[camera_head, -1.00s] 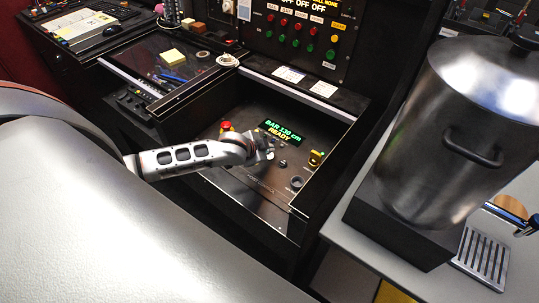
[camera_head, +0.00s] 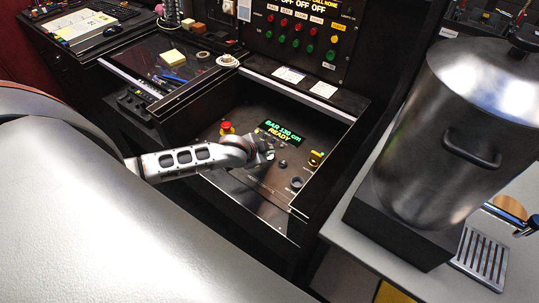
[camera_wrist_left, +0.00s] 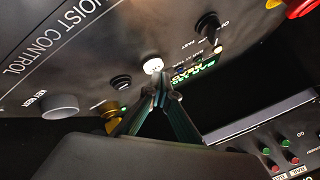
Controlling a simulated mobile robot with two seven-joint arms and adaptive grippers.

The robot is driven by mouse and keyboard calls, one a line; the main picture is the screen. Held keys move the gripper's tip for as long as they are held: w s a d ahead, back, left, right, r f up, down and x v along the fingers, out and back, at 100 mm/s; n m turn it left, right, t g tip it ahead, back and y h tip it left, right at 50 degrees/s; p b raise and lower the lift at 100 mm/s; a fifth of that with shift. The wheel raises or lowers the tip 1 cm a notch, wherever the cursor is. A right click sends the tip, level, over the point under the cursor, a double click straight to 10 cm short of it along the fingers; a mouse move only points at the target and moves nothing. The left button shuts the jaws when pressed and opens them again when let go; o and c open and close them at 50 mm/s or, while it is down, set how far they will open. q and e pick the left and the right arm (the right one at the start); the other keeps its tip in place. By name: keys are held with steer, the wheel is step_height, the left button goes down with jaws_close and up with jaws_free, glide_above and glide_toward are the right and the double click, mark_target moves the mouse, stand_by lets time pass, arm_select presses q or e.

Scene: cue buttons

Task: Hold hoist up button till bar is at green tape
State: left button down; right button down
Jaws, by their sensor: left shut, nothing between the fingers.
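The hoist control panel (camera_head: 240,187) lies in a recess of the black console. Its green display (camera_head: 282,132) reads "BAR 130 cm READY". My left gripper (camera_head: 269,155) is shut and empty, low over the middle of the panel. In the left wrist view the closed fingertips (camera_wrist_left: 167,93) point at a white round button (camera_wrist_left: 153,65), very close to it. I cannot tell whether they touch it. The button's label is not readable, and the arm hides part of the panel in the head view. The bar and the green tape are not in view. My right gripper is not in view.
On the panel are a red mushroom button (camera_head: 226,127), a yellow key switch (camera_head: 316,158), a black knob (camera_wrist_left: 121,83) and a grey knob (camera_wrist_left: 59,107). Raised walls edge the recess. A large metal urn (camera_head: 465,140) stands on the counter at right.

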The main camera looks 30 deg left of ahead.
arm_select(q)
steer(key=shift+f, duration=0.5)
stand_by(1.8)
steer(key=shift+r, duration=0.1)
stand_by(3.8)
steer(key=shift+r+p, duration=0.55)
steer(key=shift+r, duration=0.25)
steer(key=shift+r, duration=2.55)
